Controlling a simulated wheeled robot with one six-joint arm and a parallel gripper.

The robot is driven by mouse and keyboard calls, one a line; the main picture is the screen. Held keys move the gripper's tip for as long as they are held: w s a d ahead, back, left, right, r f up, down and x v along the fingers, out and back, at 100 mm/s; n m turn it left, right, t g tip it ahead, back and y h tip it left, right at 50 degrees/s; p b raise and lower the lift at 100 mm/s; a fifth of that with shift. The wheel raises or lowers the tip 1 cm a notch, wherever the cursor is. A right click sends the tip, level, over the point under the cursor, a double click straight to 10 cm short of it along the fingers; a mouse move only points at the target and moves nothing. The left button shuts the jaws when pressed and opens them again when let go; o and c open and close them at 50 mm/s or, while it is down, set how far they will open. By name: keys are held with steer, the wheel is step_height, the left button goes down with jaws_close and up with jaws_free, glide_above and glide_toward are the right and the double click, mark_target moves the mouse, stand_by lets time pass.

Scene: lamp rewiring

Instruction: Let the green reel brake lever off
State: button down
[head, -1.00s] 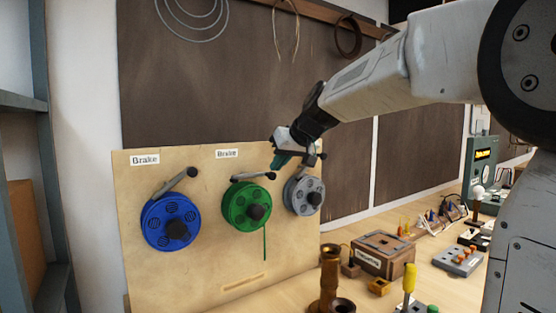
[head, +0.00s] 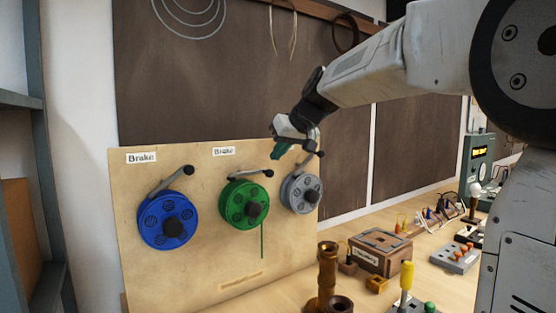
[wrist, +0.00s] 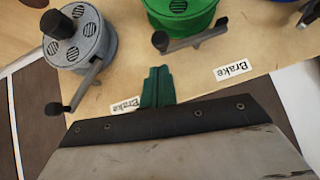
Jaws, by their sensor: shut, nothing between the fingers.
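The green reel (head: 240,207) is mounted on an upright wooden board, between a blue reel and a grey reel. Its grey brake lever (head: 246,177) runs along the reel's top, tilted slightly up to a dark knob at its right end. The wrist view also shows the green reel (wrist: 187,14) and its lever (wrist: 190,41) at the top. My gripper (head: 279,151) is shut and empty, above and slightly right of the lever's knob in the head view. In the wrist view its green fingers (wrist: 157,86) are apart from the lever. I cannot tell whether the lever touches the reel.
The blue reel (head: 155,228) and grey reel (head: 295,199) have levers of their own, close on either side. A green wire hangs below the green reel. A brown turned post (head: 327,270) and a wooden box (head: 381,250) stand on the bench at right.

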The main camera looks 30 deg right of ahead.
steer(key=w+d+v, duration=0.1)
steer(key=v, duration=1)
steer(key=shift+r, duration=0.4)
steer(key=shift+s+d, duration=0.1)
steer(key=shift+s, duration=0.05)
steer(key=s+a+f+g+h, duration=0.1)
steer(key=s+a+f+g, duration=0.2)
steer(key=s+f, duration=1.2)
steer(key=s+a+f+g+h, duration=0.1)
steer(key=s+a+f+g, duration=0.3)
steer(key=s+f, duration=1.2)
steer(key=a, duration=0.3)
steer(key=shift+s+m+h, duration=0.2)
steer(key=shift+m+h, duration=0.1)
steer(key=shift+m, duration=0.1)
steer(key=shift+f, duration=0.1)
